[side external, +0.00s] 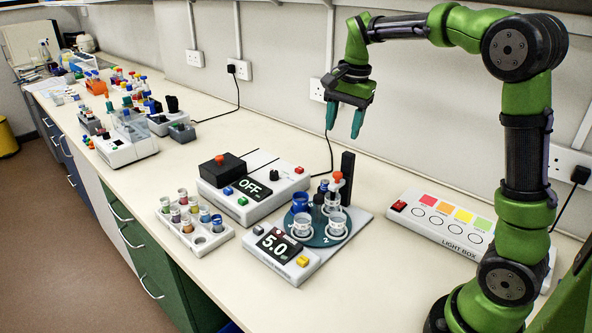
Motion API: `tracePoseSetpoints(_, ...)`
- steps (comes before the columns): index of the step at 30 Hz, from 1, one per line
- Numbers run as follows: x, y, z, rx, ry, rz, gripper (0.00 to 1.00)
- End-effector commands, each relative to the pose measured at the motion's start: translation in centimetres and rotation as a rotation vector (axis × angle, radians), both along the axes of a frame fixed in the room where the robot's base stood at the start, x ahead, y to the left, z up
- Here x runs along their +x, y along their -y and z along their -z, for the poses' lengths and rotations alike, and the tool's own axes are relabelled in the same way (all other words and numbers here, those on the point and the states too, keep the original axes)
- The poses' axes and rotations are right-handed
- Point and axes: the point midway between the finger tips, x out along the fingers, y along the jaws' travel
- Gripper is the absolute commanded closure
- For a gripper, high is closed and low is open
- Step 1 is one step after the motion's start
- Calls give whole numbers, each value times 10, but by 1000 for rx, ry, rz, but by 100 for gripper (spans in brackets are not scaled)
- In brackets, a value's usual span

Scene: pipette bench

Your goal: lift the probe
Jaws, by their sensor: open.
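A slim probe with an orange top (337,179) appears to stand upright at the black post of a grey meter unit (283,254) whose display reads 5.0. The lower part of the probe is partly hidden among the vessels around it. A dark teal round plate (318,237) on the unit carries two clear cups (302,224) and a blue cup (299,202). My gripper (344,128) is open and empty, with its green fingers pointing down. It appears above the probe and apart from it in the side external view.
A black post (347,175) rises beside the probe. A box reading OFF (253,186) and a vial rack (194,225) stand to the left. A light box (441,228) is at the right. Bare bench lies in front.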

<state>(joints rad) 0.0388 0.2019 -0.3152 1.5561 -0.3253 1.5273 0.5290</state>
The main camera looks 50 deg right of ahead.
Motion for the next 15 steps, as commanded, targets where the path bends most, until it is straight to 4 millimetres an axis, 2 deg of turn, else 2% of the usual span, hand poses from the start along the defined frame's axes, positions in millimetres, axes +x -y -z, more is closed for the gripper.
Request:
tracePoseSetpoints(1,11,12,-1,-9,-37,110,46)
tracePoseSetpoints(3,20,23,-6,-14,-76,264,46)
tracePoseSetpoints(7,25,28,-28,-8,-97,498,46)
tracePoseSetpoints(9,21,24,-34,9,-111,577,46)
tracePoseSetpoints(15,19,21,-20,24,-128,620,46)
